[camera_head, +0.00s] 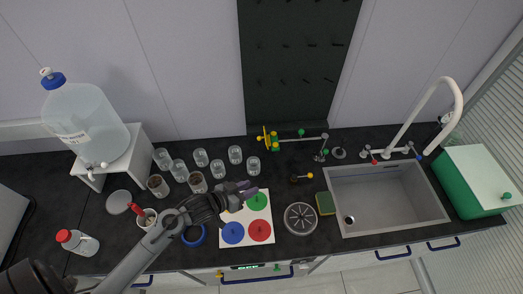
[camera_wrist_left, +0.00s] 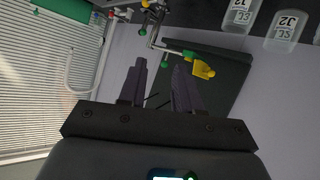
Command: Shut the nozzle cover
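No part is clearly recognisable as the nozzle cover. The likeliest place is the horizontal metal fitting (camera_head: 300,139) at the back of the counter, with green knobs and a yellow end piece (camera_head: 266,138). In the left wrist view, the yellow end piece (camera_wrist_left: 203,69) shows beyond the fingertips, slightly right of them. I cannot tell whether a cover there is open or shut. My left gripper (camera_head: 249,188) is open and empty above the back of the colored-dot board, in front of the fitting. Its two dark purple fingers (camera_wrist_left: 160,80) stand apart. My right gripper is not in view.
Several glass jars (camera_head: 217,168) stand left of the fitting. A white board with colored dots (camera_head: 246,215) lies below my left gripper. A small black-and-yellow tool (camera_head: 301,179), a round metal grate (camera_head: 300,218) and the sink (camera_head: 385,200) are to the right.

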